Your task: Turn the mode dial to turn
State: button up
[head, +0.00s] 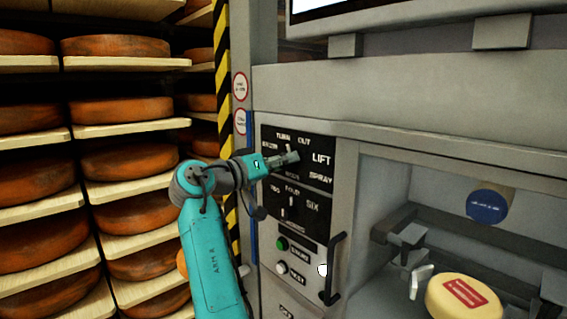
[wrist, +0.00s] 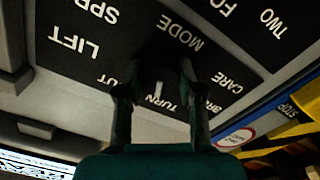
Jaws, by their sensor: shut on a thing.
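The mode dial (wrist: 158,72) is a dark round knob on a black panel, partly hidden by the fingers in the wrist view. Its white pointer mark (wrist: 158,92) faces the word TURN (wrist: 161,103), close beside it. The words OUT, LIFT and SPRAY lie to one side of the dial. My gripper (wrist: 158,90) has a finger on each side of the dial and is shut on it. In the head view my gripper (head: 290,159) reaches the panel from the left, and the dial is mostly hidden behind its tips.
A second dial (head: 291,203) sits below, with a green button (head: 282,244) and a white button (head: 281,268) under it. A black handle (head: 334,268) stands out at right. Shelves of cheese wheels (head: 127,109) fill the left. A cheese (head: 455,299) lies in the machine bay.

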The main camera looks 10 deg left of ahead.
jog(key=shift+f, duration=0.1)
jog(key=o, duration=1.2)
jog(key=shift+c, duration=0.2)
jog(key=v, duration=1.2)
jog(key=shift+a, duration=0.1)
